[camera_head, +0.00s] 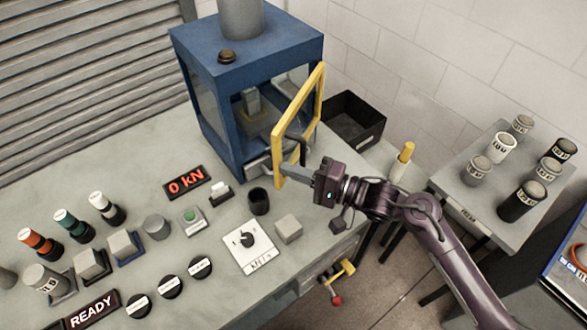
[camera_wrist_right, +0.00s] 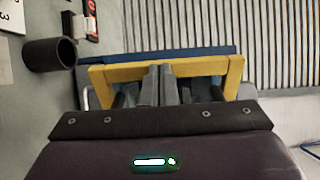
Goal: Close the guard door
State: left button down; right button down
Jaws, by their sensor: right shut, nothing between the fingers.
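The guard door (camera_head: 318,92) is a yellow frame on the blue press (camera_head: 205,95). It stands open, swung out from the right side of the press front, so the press opening is exposed. A dark handle (camera_head: 300,150) shows beside its lower part. My right gripper (camera_head: 284,172) is shut and empty, with its fingers at the lower near corner of the door. In the right wrist view the shut fingers (camera_wrist_right: 161,82) overlap the yellow frame (camera_wrist_right: 105,76); I cannot tell if they touch it. My left gripper is not in view.
The bench holds a 0 kN display (camera_head: 186,182), a dark cup (camera_head: 259,200), a white dial plate (camera_head: 248,247) and several buttons and samples. A black bin (camera_head: 352,120) stands right of the press. A side table (camera_head: 455,195) carries several cylinders. A yellow-capped post (camera_head: 402,163) stands near my arm.

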jog(key=w+a+m+t+h, duration=0.1)
jog(key=w+a+t, duration=0.1)
jog(key=a, duration=0.1)
jog(key=w+a+m+t+h, duration=0.2)
jog(key=a, duration=0.2)
jog(key=w+a+m+t+h+p, duration=0.1)
jog(key=w+a+t, duration=0.1)
jog(key=a, duration=0.2)
jog(key=shift+w+a+m, duration=0.1)
jog(key=shift+w+m, duration=0.3)
jog(key=shift+w+a, duration=0.3)
jog(key=shift+w, duration=0.15)
jog(key=shift+r, duration=0.15)
